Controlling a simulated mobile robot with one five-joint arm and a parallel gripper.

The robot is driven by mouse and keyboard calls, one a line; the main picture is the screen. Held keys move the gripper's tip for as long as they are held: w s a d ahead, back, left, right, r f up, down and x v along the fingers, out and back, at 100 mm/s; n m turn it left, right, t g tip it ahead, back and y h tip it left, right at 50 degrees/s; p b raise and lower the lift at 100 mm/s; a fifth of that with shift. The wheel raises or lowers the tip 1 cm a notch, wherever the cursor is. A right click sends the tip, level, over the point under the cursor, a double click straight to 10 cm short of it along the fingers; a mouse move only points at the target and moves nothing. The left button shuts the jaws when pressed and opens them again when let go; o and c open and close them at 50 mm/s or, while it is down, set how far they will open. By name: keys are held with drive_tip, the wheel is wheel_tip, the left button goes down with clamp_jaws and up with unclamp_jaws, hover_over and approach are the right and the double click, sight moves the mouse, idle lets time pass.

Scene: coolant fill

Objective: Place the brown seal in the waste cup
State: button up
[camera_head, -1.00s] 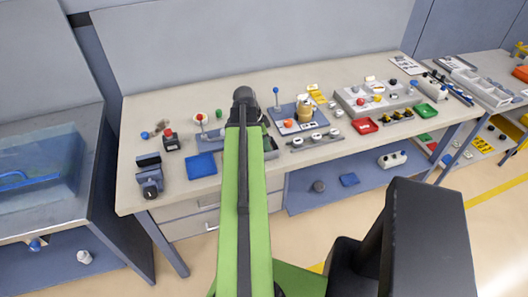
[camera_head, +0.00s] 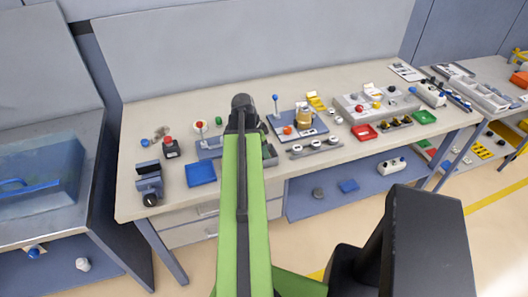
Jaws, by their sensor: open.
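I cannot make out the brown seal with certainty. A small brownish cluster (camera_head: 162,131) lies at the back left of the workbench, too small to identify. I cannot pick out the waste cup among the small items. My green arm reaches forward over the bench, and its dark end joint (camera_head: 241,103) is above the middle-left of the bench. My gripper's fingers do not show; the arm hides that spot.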

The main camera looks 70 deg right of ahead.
drive_tip(key=p+v, duration=0.9)
drive_tip(key=v, duration=0.2)
drive_tip(key=shift+f, duration=0.15)
drive_tip(key=w+a+n+t, duration=0.2)
drive_tip(key=w+a+n, duration=1.3)
drive_tip(key=w+a, duration=1.15)
drive_tip(key=w+a+n+y, duration=0.1)
drive_tip(key=a+n, duration=0.5)
drive_tip(key=a, duration=0.8)
drive_tip(key=w+a+f+n+y, duration=0.1)
drive_tip(key=w+a+n, duration=0.3)
drive_tip(key=a, duration=1.1)
drive_tip(key=n, duration=0.3)
drive_tip(key=shift+w+t, duration=0.2)
drive_tip(key=shift+t, duration=0.1)
